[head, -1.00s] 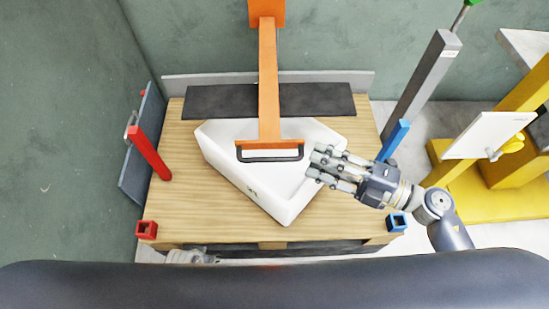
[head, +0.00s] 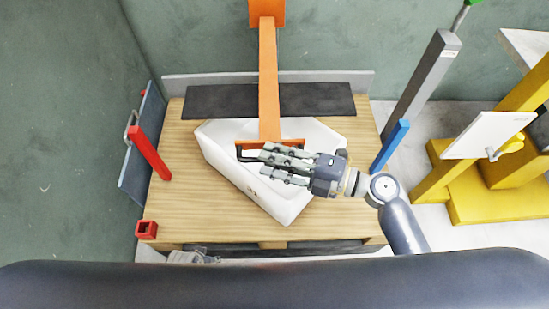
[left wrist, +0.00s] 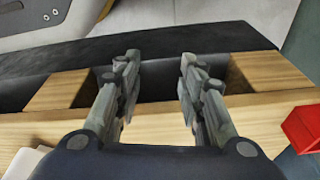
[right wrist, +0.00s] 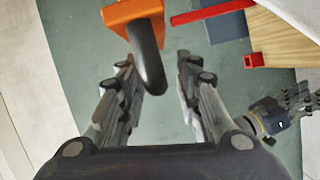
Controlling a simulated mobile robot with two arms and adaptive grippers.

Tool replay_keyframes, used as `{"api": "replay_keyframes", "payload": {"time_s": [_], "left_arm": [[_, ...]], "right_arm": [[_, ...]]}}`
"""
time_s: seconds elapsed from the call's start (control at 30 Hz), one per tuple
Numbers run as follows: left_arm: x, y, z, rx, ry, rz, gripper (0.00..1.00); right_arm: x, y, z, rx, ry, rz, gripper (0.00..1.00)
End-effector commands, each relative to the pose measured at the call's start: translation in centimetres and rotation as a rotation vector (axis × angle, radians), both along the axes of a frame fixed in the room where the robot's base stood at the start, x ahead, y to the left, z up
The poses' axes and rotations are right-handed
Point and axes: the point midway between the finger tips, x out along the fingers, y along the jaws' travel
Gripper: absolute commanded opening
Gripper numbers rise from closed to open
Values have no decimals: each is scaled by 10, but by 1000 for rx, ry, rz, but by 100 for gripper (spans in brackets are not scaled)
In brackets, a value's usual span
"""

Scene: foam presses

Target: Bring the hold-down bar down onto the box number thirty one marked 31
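The orange hold-down bar (head: 268,85) reaches from the back over a white box (head: 285,205) on a wooden pallet; its black handle (head: 243,152) is at the near end. The box is turned at an angle; a small mark on its near side is too small to read. My right gripper (head: 264,163) is at the handle and covers part of it. In the right wrist view the handle (right wrist: 148,62) shows between the spread fingers (right wrist: 155,65). My left gripper (left wrist: 160,65) is open and empty at the pallet's near edge (left wrist: 70,128).
The wooden pallet table (head: 180,215) has a red post (head: 150,153) and red socket (head: 146,229) at left, and a blue post (head: 390,146) at right. A black strip (head: 325,98) lies along the back. Yellow equipment (head: 480,185) stands at the far right.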

Motion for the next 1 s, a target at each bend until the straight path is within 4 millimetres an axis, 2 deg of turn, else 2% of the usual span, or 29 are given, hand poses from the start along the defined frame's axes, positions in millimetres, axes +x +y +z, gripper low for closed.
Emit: {"api": "replay_keyframes", "payload": {"time_s": [0.23, 0.27, 0.37, 0.4, 0.7, 0.8, 1.0], "left_arm": [[-1, 0, 0, 0, 2, 0, 36], [-1, 0, 0, 0, 2, 0, 36], [-1, 0, 0, 0, 2, 0, 36], [-1, 0, 0, 0, 2, 0, 36], [-1, 0, -1, 1, 5, 0, 36], [10, -2, 16, -4, -17, 2, 36], [20, -3, 47, -4, -32, 5, 36]], "right_arm": [[0, 1, 0, 0, 0, 0, 31], [0, 1, 0, 0, 0, 0, 27], [0, 1, 0, 0, 0, 0, 4], [0, 1, 0, 0, 0, 0, 0], [0, 1, -5, -1, 0, 1, 0], [0, 1, -13, 0, 0, 2, 0], [0, 1, -33, -2, 1, 1, 0]]}}
